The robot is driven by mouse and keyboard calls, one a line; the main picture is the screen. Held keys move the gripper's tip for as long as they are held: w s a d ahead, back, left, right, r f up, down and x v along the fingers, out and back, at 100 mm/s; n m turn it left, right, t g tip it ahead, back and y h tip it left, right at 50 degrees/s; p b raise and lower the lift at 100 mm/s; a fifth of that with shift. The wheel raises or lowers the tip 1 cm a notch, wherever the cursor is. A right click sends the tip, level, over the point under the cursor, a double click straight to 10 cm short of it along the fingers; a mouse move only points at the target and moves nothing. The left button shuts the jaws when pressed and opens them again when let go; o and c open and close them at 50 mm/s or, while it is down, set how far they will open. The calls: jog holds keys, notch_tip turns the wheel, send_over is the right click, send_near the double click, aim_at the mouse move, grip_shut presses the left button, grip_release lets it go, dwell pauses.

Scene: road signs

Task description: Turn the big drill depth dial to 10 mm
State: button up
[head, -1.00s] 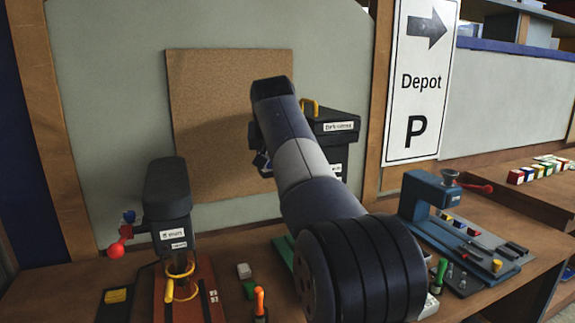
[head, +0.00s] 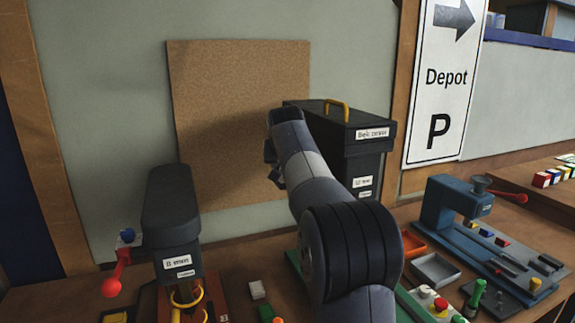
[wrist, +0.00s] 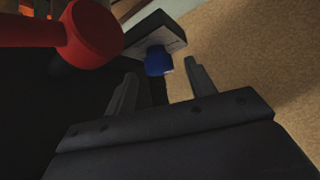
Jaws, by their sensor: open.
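The big drill (head: 360,150) is the tall dark machine with a yellow handle on top, behind my arm in the head view. In the wrist view, a blue knob (wrist: 158,60), which appears to be its depth dial, sits on a small box with a pale marked face (wrist: 158,38). The marks and the setting are too small to read. My gripper (wrist: 160,80) is open and empty, its fingertips either side of the knob in the picture. I cannot tell whether they touch it. In the head view my gripper (head: 272,165) is partly hidden by my arm, at the drill's left side.
A red ball-ended lever (wrist: 92,32) is close by, upper left in the wrist view. A smaller drill (head: 172,220) with its own red lever (head: 112,286) stands left. A blue machine (head: 455,205) and trays (head: 436,270) stand right. A cork board (head: 225,120) hangs behind.

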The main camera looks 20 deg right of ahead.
jog(key=shift+w+d+f, duration=0.2)
jog(key=shift+w+f, duration=0.15)
jog(key=shift+f, duration=0.05)
jog(key=c, duration=1)
jog(key=shift+o, duration=0.2)
